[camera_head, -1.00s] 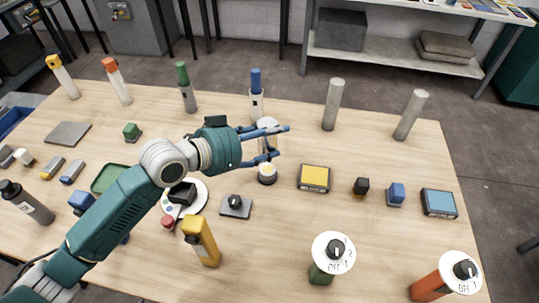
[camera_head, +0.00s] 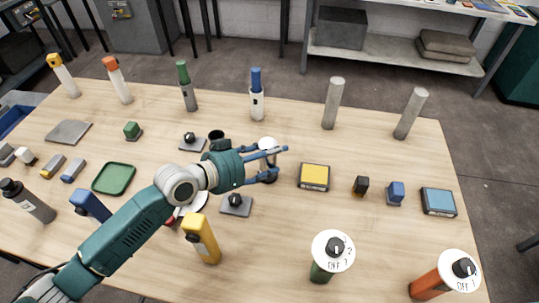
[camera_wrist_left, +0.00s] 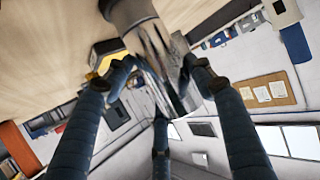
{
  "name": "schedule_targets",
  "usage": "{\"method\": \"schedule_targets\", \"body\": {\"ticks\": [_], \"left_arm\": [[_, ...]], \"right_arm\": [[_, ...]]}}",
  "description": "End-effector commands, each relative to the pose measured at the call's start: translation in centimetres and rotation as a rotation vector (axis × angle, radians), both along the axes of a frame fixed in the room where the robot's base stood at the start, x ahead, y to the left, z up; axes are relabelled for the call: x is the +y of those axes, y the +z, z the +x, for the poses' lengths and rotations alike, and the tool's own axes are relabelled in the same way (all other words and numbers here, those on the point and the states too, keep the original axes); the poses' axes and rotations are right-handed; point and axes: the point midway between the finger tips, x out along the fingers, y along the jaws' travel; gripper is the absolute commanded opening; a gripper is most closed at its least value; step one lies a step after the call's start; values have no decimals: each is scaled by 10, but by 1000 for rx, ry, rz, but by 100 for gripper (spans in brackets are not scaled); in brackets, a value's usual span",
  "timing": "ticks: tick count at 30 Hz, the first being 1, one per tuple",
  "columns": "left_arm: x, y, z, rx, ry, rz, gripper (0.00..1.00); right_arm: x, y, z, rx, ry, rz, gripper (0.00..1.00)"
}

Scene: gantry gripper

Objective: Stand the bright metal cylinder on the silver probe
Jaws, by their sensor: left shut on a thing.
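The bright metal cylinder (camera_head: 267,143) is between the fingers of my left gripper (camera_head: 275,160), its pale top showing above them. In the left wrist view my left gripper (camera_wrist_left: 160,85) is shut on the shiny, streaked cylinder (camera_wrist_left: 158,48). Under it, a short round grey piece, which looks like the silver probe (camera_head: 266,180), stands on the table, mostly hidden by the fingers. In the left wrist view the grey probe (camera_wrist_left: 128,10) lines up with the cylinder's lower end. I cannot tell whether the two touch. My right gripper is not in view.
A yellow-topped block (camera_head: 314,176) is close on the right, and a grey plate with a black knob (camera_head: 236,205) is in front. A yellow bottle (camera_head: 201,238) stands near my forearm. Several upright cylinders line the back, including a blue-capped one (camera_head: 257,95).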

Motion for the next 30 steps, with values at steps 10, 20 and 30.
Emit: {"method": "schedule_targets", "body": {"ticks": [10,20,30], "left_arm": [[0,-1,0,1,0,1,73],[20,9,-15,-1,1,3,73],[71,36,-57,1,0,5,73]], "right_arm": [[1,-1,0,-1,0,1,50],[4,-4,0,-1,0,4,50],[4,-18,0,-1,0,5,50]]}}
